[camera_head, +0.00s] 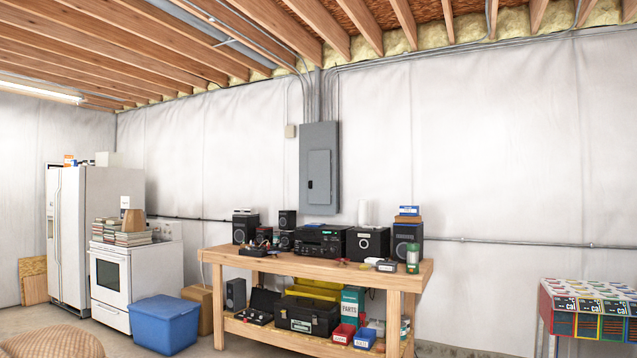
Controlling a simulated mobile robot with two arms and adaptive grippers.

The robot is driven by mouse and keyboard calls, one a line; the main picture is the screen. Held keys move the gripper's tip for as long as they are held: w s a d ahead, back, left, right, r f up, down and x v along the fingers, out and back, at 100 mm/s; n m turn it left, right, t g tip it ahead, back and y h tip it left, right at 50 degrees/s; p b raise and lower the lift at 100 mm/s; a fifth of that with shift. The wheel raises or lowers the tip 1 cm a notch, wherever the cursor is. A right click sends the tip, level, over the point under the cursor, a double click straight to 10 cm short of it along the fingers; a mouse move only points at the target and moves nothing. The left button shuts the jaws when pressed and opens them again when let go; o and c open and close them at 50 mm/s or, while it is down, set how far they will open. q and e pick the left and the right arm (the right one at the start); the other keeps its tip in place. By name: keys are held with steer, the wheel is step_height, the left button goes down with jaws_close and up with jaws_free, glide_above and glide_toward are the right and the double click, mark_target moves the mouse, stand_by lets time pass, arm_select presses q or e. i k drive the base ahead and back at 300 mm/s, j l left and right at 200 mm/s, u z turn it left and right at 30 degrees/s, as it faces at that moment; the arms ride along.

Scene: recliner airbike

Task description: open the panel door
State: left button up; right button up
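A grey electrical panel (319,168) is mounted on the white wall above the wooden workbench, with conduits running up from its top. Its panel door (320,177) is a smaller grey rectangle on the front and looks shut. A small dark latch (311,184) shows at the door's left edge. Neither of my grippers shows in the head view.
The workbench (310,266) stands below the panel, loaded with speakers and a black stereo (322,240). A blue bin (164,324), white stove (130,275) and fridge (88,235) stand left. A colourful box stack (590,309) is at right.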

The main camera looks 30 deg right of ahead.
mark_target(320, 161)
steer(key=z, duration=0.8)
